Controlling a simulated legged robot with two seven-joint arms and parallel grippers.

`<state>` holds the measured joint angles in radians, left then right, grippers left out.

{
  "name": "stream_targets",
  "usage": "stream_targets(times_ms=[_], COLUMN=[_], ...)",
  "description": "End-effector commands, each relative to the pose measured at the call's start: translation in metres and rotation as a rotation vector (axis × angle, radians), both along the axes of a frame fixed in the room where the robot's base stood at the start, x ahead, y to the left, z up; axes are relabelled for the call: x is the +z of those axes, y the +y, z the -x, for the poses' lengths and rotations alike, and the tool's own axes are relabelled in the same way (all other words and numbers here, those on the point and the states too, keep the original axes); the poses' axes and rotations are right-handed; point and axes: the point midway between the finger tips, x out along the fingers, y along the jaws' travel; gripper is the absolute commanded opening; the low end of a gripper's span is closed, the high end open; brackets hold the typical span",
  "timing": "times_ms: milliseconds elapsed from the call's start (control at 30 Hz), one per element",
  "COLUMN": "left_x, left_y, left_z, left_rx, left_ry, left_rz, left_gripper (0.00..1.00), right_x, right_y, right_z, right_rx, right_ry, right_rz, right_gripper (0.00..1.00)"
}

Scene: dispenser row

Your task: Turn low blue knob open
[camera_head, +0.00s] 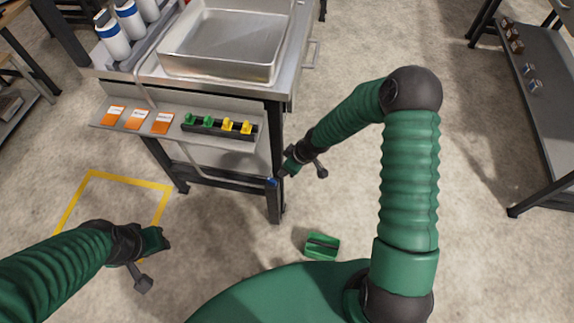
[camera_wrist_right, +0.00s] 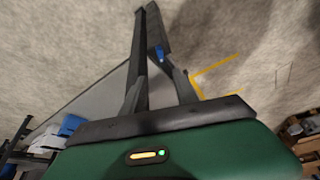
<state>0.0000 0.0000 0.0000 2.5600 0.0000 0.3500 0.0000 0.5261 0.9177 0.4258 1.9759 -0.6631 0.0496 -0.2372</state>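The low blue knob (camera_head: 272,182) is a small blue piece low on the dark front right leg of the bench. My right gripper (camera_head: 281,174) is close beside it in the head view. In the right wrist view the blue knob (camera_wrist_right: 160,53) shows just beyond the gap between the fingers of my right gripper (camera_wrist_right: 159,74). Those fingers are apart, with nothing visibly held. I cannot tell whether they touch the knob. My left gripper (camera_head: 163,240) hangs over the floor at lower left, away from the bench; its finger opening is unclear.
A rail with green knobs (camera_head: 199,121) and yellow knobs (camera_head: 236,127) sits on the bench's front shelf, beside orange cards (camera_head: 136,119). A metal tray (camera_head: 223,46) stands above. A green object (camera_head: 322,245) lies on the floor. A shelf unit (camera_head: 545,85) stands at right.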

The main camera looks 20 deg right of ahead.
Motion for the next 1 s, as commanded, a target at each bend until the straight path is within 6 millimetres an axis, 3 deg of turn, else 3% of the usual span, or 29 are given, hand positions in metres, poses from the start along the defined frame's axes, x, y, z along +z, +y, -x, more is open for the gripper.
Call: stream_targets(times_ms=[133, 200, 267, 400, 533, 633, 800, 900, 1000], left_x=[-0.001, -0.011, -0.028, -0.089, -0.141, -0.168, -0.182, -0.182, -0.187], left_y=[0.0, 0.0, 0.0, 0.0, 0.0, 0.0, 0.0, 0.0, 0.0], left_z=[0.0, 0.0, 0.0, 0.0, 0.001, 0.0, 0.0, 0.0, 0.0], left_rx=[0.0, 0.0, 0.0, 0.0, 0.0, 0.0, 0.0, 0.0, 0.0], left_ry=[0.0, 0.0, 0.0, 0.0, 0.001, 0.001, 0.0, 0.0, -0.001], left_rz=[0.0, 0.0, 0.0, 0.0, 0.0, 0.0, 0.0, 0.0, 0.0], left_gripper=[0.36, 0.36, 0.36, 0.36, 0.36, 0.36, 0.36, 0.36, 0.36], right_x=[-0.002, -0.016, -0.042, -0.129, -0.179, -0.187, -0.175, -0.169, -0.17], right_y=[-0.001, -0.006, -0.016, -0.047, -0.057, -0.055, -0.054, -0.05, -0.042], right_z=[0.0, -0.003, -0.009, -0.017, 0.009, 0.043, 0.079, 0.078, 0.065], right_rx=[0.0, -0.004, -0.005, 0.008, 0.027, 0.021, -0.001, -0.001, 0.001], right_ry=[-0.002, -0.027, -0.085, -0.345, -0.628, -0.804, -0.961, -0.978, -0.978], right_rz=[0.0, -0.009, -0.028, -0.14, -0.33, -0.487, -0.645, -0.663, -0.664], right_gripper=[0.35, 0.35, 0.35, 0.35, 0.35, 0.35, 0.35, 0.35, 0.35])
